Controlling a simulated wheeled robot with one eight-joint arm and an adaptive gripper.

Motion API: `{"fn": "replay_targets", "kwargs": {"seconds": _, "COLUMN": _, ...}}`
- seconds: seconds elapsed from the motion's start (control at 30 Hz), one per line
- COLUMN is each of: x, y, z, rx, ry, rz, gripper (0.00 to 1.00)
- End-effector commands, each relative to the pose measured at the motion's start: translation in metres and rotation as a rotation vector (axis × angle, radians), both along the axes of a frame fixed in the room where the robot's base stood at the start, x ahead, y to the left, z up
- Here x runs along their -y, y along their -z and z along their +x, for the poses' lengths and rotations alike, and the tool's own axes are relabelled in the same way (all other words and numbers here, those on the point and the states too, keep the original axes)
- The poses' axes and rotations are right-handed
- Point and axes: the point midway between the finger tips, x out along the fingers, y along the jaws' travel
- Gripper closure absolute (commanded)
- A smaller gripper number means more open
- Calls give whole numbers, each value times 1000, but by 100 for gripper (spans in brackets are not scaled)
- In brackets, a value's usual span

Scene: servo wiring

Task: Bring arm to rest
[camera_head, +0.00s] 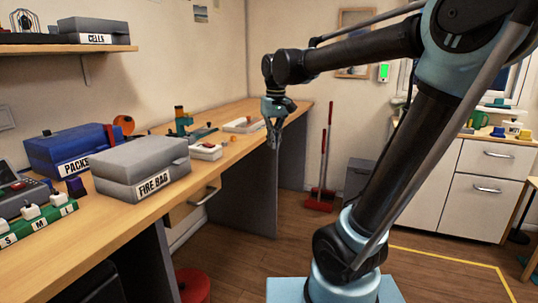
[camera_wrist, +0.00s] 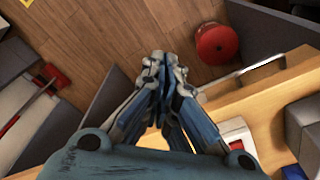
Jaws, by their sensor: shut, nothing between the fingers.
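My arm reaches up and to the left in the head view. My gripper (camera_head: 274,138) hangs pointing down just off the front edge of the wooden workbench (camera_head: 252,128), near its far end. In the wrist view my gripper (camera_wrist: 160,62) has its blue fingers together at the tips, with nothing between them. Beyond the fingertips the wrist view shows the wooden floor (camera_wrist: 100,30) and part of the bench. I see no contact between the gripper and anything else.
A drawer (camera_head: 195,198) under the bench is partly open. A red broom (camera_head: 322,190) leans by the far wall.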

Motion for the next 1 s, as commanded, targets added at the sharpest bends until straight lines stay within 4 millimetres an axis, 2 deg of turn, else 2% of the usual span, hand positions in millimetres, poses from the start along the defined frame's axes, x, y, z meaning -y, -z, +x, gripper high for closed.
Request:
{"fn": "replay_targets", "kwargs": {"seconds": 0.03, "x": 18, "y": 9, "z": -10, "rx": 6, "ry": 26, "rz": 3, "gripper": 100}}
{"fn": "replay_targets", "kwargs": {"seconds": 0.2, "x": 64, "y": 40, "z": -41, "rx": 26, "ry": 96, "rz": 8, "gripper": 100}}
{"fn": "replay_targets", "kwargs": {"seconds": 0.5, "x": 127, "y": 105, "z": -101, "rx": 65, "ry": 220, "rz": 16, "gripper": 100}}
{"fn": "replay_targets", "kwargs": {"seconds": 0.8, "x": 167, "y": 178, "z": -157, "rx": 102, "ry": 333, "rz": 15, "gripper": 100}}
{"fn": "replay_targets", "kwargs": {"seconds": 1.0, "x": 175, "y": 204, "z": -175, "rx": 114, "ry": 369, "rz": 14, "gripper": 100}}
